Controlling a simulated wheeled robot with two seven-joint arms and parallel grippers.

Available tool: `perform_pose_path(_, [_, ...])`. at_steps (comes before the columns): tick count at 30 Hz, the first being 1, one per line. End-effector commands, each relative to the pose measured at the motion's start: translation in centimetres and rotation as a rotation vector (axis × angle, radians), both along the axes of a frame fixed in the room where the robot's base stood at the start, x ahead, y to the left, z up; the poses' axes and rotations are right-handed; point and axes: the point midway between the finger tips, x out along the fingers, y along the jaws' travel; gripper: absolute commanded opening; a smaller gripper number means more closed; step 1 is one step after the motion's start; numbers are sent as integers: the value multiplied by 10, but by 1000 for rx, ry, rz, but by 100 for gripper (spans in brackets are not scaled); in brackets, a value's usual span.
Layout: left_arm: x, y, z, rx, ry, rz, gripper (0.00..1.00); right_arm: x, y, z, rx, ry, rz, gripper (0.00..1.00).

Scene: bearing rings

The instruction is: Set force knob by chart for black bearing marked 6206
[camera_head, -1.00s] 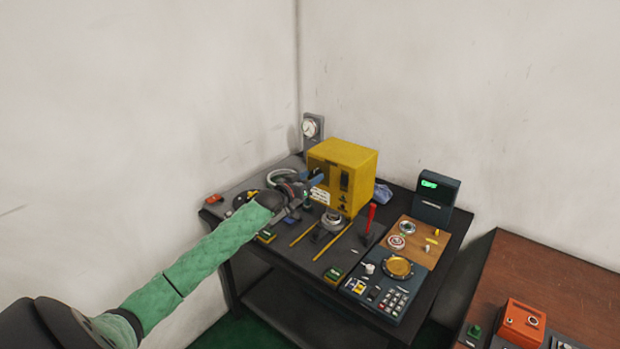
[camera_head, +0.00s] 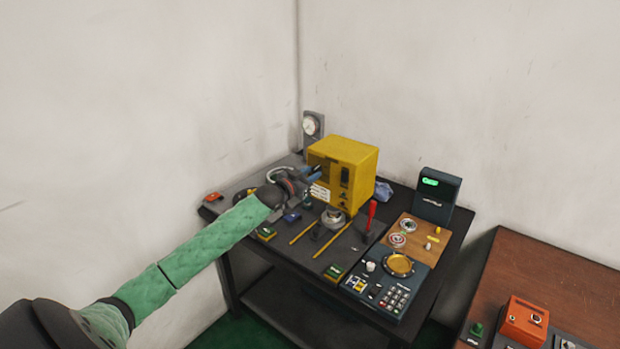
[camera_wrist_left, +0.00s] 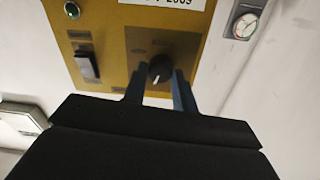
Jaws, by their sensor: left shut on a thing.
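The yellow machine box (camera_head: 352,160) stands at the back of the dark table. In the left wrist view its front panel (camera_wrist_left: 115,50) fills the upper middle, with a black round knob (camera_wrist_left: 160,68) and a black switch (camera_wrist_left: 87,65). My left gripper (camera_head: 312,173) reaches the front of the box; in the wrist view its blue fingers (camera_wrist_left: 160,88) are on either side of the knob, shut on it. A silver ring (camera_head: 333,218) sits before the box. My right gripper is not in view.
A blue keypad panel (camera_head: 357,285) with a gold dish (camera_head: 398,265) is at the table's front right. A round gauge (camera_head: 312,126) is behind.

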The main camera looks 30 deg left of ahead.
Motion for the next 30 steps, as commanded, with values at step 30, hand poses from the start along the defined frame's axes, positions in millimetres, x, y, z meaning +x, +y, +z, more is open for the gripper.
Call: perform_pose_path(30, [0, 0, 1, 688, -54, 1, 5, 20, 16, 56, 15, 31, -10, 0])
